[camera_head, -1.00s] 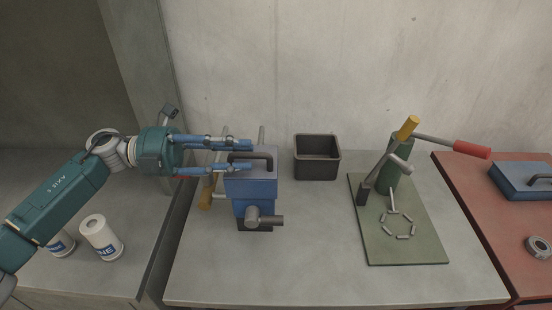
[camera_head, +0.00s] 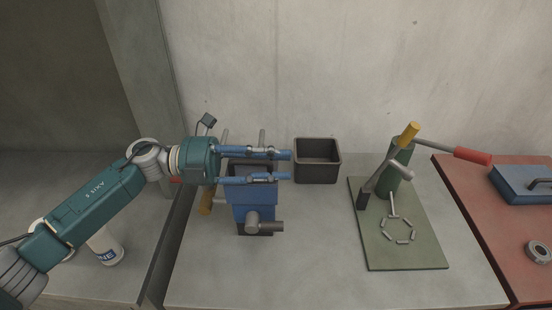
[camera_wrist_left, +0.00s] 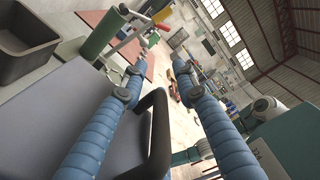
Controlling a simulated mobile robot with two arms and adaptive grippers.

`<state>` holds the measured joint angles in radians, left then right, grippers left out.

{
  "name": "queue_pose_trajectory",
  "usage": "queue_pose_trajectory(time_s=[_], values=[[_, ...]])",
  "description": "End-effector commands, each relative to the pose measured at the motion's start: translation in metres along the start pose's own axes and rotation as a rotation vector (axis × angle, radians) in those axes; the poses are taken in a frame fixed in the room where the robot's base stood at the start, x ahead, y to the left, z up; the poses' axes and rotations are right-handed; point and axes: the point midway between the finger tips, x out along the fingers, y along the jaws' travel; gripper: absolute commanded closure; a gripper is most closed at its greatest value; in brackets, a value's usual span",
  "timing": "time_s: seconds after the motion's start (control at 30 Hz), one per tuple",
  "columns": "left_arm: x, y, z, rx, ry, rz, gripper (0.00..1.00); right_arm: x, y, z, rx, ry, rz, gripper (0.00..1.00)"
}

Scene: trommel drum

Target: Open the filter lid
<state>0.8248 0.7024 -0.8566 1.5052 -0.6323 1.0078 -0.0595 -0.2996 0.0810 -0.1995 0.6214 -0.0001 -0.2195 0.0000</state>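The filter is a blue box (camera_head: 254,194) on the grey table, with a grey pipe stub at its front. The black lid handle (camera_wrist_left: 160,135) shows large in the left wrist view, beside the flat grey-blue lid (camera_wrist_left: 75,110). My left gripper (camera_head: 290,167) reaches in from the left over the top of the box. Its two blue fingers are apart, with the handle between them in the wrist view. I see no grip on it. In the head view the fingers hide most of the lid, so I cannot tell whether it is lifted. My right gripper is not in view.
A black bin (camera_head: 317,160) stands behind and right of the filter. A green mat (camera_head: 400,253) with a green press and red-ended lever (camera_head: 472,156) lies further right. A red table (camera_head: 480,215) is at the far right. A yellow-brown handle (camera_head: 206,201) sits left of the filter.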

Motion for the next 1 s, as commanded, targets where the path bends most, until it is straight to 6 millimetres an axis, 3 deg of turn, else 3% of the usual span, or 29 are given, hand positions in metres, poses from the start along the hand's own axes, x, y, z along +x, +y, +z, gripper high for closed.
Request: queue_pose_trajectory(time_s=[0.1,0.27,0.67,1.0], values=[[0.000,0.000,0.000,0.000,0.000,0.000,0.70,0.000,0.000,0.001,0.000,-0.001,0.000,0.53],[0.000,0.000,0.000,0.000,0.000,0.000,1.00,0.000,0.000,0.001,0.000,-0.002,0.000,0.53],[-0.001,-0.002,0.004,-0.016,-0.003,0.001,1.00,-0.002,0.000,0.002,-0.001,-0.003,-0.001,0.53],[-0.002,-0.014,0.028,-0.195,-0.005,0.000,1.00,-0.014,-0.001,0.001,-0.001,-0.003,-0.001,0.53]])
